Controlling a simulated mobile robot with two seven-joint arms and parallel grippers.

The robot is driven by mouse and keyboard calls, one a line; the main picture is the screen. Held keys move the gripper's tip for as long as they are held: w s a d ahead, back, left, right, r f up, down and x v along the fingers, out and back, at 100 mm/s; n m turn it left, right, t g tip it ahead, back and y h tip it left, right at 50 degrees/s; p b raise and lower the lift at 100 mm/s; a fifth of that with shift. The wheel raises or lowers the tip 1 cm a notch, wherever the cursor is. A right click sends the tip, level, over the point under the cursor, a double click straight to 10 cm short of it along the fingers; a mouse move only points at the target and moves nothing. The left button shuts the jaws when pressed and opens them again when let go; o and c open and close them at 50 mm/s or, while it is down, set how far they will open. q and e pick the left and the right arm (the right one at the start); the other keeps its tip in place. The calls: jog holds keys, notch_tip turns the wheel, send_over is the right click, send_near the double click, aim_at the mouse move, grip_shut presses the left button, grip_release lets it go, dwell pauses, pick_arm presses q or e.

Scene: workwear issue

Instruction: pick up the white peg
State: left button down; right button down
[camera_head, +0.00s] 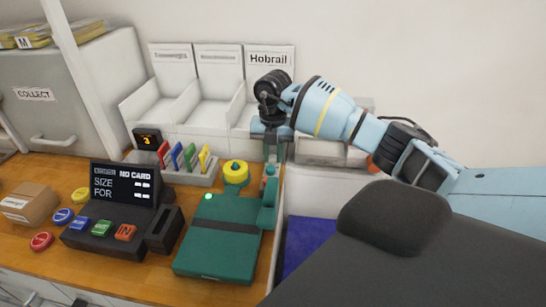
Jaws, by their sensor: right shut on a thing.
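My right gripper (272,151) points down at the right end of the counter, in front of the bin labelled Hobrail. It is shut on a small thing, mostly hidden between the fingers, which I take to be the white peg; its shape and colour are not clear. A green device (218,238) with a lit spot lies just below and in front of the gripper, with a raised green part along its right side. My left gripper is not in view.
A rack (187,174) holds red, blue, green and yellow upright pieces, left of the gripper. White bins (218,92) stand behind. A black terminal (122,210) with coloured buttons and a cardboard box (28,203) are at left. The counter ends just right of the green device.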

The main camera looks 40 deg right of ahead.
aim_at(273, 157)
notch_tip(273, 157, up, 10)
dwell(0.6)
jog(key=shift+f, duration=0.1)
